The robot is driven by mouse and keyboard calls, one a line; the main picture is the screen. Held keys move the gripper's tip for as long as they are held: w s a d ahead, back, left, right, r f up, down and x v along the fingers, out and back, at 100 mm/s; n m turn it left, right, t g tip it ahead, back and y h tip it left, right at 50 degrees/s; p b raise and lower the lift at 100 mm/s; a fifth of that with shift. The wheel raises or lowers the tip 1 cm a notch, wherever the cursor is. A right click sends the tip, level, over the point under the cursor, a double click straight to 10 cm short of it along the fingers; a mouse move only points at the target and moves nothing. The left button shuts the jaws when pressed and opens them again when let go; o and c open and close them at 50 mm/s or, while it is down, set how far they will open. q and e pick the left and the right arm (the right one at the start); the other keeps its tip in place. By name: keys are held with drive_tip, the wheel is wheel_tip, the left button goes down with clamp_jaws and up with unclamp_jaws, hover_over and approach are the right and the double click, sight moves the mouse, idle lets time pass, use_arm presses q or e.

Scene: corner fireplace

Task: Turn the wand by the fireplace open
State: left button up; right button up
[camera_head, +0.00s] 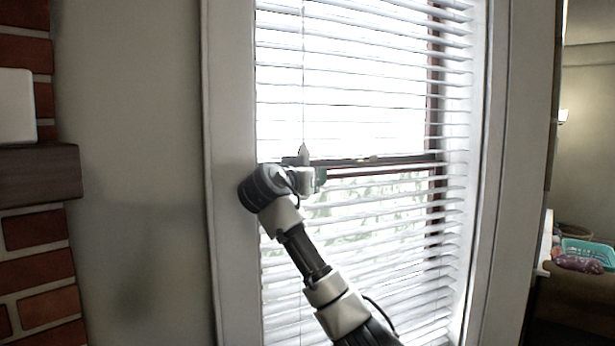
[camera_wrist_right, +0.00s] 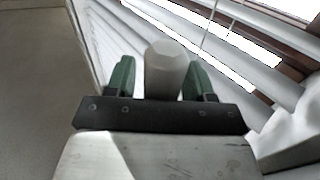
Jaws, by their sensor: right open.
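The wand (camera_head: 304,152) shows in the head view as a grey tapered piece below a thin cord, in front of the window blind (camera_head: 350,60). The blind's white slats are tilted with gaps between them, and bright outdoors shows through. My right gripper (camera_head: 305,172) is at the wand. In the right wrist view, the pale wand end (camera_wrist_right: 165,68) stands between the two green fingers of my right gripper (camera_wrist_right: 161,82). The jaws are open around it, and the right finger looks very close to it; contact is not clear. My left gripper is out of view.
A white window frame (camera_head: 228,150) borders the blind on the left. A brick fireplace (camera_head: 38,262) with a dark wooden mantel (camera_head: 38,174) stands at the far left. At the right is another area with a teal basket (camera_head: 588,251). Bare wall lies between fireplace and window.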

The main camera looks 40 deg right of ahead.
drive_tip(key=b+v, duration=0.4)
drive_tip(key=v, duration=0.6)
drive_tip(key=shift+a, duration=0.35)
drive_tip(key=shift+s, duration=0.15)
